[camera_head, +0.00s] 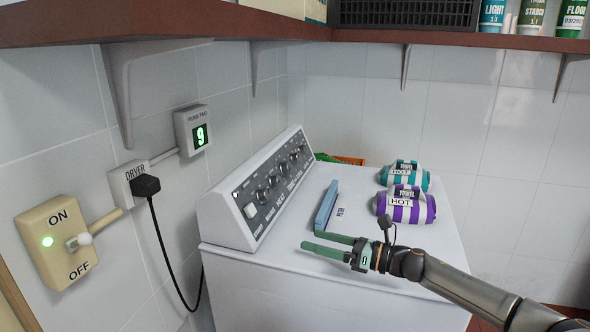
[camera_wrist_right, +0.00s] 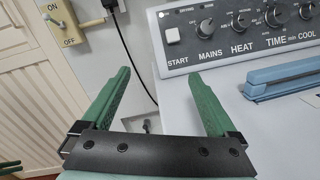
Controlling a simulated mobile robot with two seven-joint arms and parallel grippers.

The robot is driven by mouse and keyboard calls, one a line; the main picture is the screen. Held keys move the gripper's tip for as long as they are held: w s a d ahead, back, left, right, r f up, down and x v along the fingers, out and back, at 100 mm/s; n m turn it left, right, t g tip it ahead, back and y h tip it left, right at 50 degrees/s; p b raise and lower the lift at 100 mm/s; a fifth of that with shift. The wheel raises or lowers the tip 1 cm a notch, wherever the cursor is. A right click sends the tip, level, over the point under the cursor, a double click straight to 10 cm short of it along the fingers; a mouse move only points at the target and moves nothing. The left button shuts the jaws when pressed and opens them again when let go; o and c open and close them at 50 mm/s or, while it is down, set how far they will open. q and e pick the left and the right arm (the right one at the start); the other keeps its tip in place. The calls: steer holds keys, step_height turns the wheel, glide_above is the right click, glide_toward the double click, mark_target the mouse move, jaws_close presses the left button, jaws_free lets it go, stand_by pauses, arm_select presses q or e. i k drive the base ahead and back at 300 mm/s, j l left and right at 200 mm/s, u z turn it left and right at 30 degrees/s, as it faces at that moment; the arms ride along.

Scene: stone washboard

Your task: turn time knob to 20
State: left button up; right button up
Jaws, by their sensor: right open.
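The time knob (camera_wrist_right: 275,15) is a dark round knob above the word TIME on the dryer's slanted control panel (camera_wrist_right: 235,50). It stands between the heat knob (camera_wrist_right: 241,20) and the knob by COOL. In the head view the knobs form a row along the panel (camera_head: 262,230); the time knob's setting is too small to read. My right gripper (camera_head: 309,239) is open and empty, its green fingers over the dryer top's front part, apart from the panel. In the right wrist view its fingertips (camera_wrist_right: 159,72) are left of the knobs, below the start button. Small green pieces at that view's lower left edge may be my left gripper.
The wall has an ON/OFF switch (camera_head: 57,241), a plug with black cable, and a display (camera_head: 200,134) reading 9. A shelf overhangs.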

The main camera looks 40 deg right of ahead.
mark_target(286, 168)
steer(key=i+l, duration=0.25)
steer(key=l, duration=0.15)
steer(key=i+l, duration=0.25)
steer(key=l, duration=0.2)
steer(key=i+l, duration=0.25)
steer(key=l, duration=0.15)
